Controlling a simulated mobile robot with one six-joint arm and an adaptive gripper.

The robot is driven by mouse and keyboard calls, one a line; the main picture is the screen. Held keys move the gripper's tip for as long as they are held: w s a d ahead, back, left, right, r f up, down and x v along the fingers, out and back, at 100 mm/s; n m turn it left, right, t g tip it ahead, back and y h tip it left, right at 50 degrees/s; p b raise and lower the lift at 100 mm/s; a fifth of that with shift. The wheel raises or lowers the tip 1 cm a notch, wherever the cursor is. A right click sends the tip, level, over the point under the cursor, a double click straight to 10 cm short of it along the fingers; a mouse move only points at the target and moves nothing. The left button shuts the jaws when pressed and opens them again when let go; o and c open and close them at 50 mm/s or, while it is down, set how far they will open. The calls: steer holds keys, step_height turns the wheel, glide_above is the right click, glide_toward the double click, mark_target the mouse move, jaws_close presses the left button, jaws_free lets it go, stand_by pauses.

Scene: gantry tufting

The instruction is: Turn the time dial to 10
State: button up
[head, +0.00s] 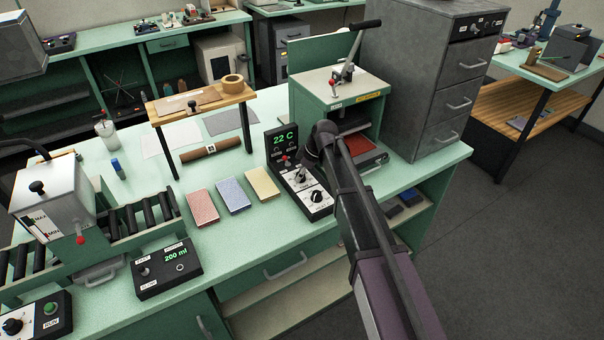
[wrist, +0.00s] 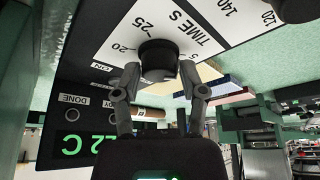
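The time dial is a black round knob (wrist: 158,56) on a white plate marked TIME S. In the wrist view 20, 25 and 5 show around it; the rest of the scale and the knob's pointer are hidden. My gripper (wrist: 160,78) has one finger on each side of the knob, with the fingertips against its sides and no clear gap. In the head view the dial plate (head: 299,182) lies on the black control box (head: 276,150) reading 22 C, and my arm's end comes over it from the right.
A second dial (head: 317,197), with 120 and 140 marks in the wrist view, sits close beside. Red, blue and yellow blocks (head: 232,194) lie to the left. A green press (head: 338,90) stands behind my arm.

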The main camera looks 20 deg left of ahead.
jaws_close()
steer(key=shift+d, duration=0.1)
steer(key=shift+s+m, duration=0.15)
steer(key=shift+m, duration=0.35)
steer(key=shift+m+t, duration=0.4)
steer(key=shift+m, duration=0.2)
steer(key=m+t, duration=0.1)
steer(key=m, duration=0.2)
steer(key=shift+s+h, duration=0.15)
steer(key=shift+h, duration=0.15)
steer(key=m+t, duration=0.1)
steer(key=m, duration=0.2)
steer(key=m+t+h, duration=0.1)
steer(key=m, duration=0.2)
steer(key=shift+m, duration=0.4)
